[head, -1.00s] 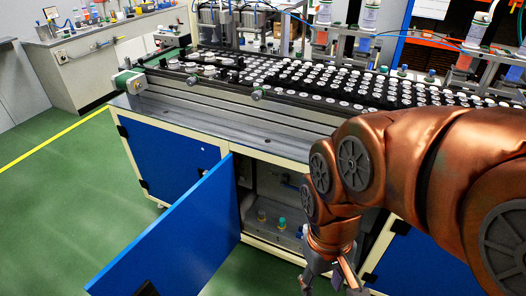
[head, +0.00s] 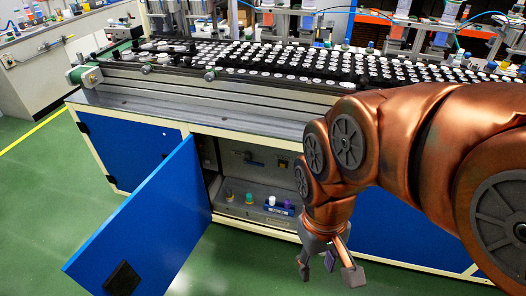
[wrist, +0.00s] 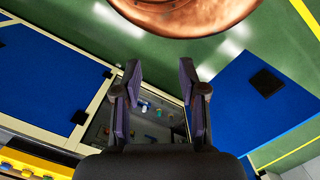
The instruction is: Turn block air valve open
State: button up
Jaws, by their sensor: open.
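My gripper (head: 328,272) hangs outside the cabinet, to the right of and below the opening, apart from the lever. It is open and empty. In the wrist view my gripper (wrist: 160,78) has its two fingers spread on either side of the cabinet's opening. The lever cannot be made out there.
The blue cabinet door (head: 145,215) stands swung open to the left. Several small bottles, including a teal-capped one (head: 249,198), and a blue block (head: 280,210) stand on the cabinet floor. The conveyor (head: 240,85) carries many white caps above. Green floor (head: 235,265) is clear in front.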

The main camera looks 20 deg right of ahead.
aim_at(245, 161)
jog(key=z, duration=0.2)
jog(key=i, duration=1.2)
jog(key=u, duration=0.65)
jog(key=k, duration=1.25)
jog(key=u, duration=0.75)
jog(key=i, duration=0.7)
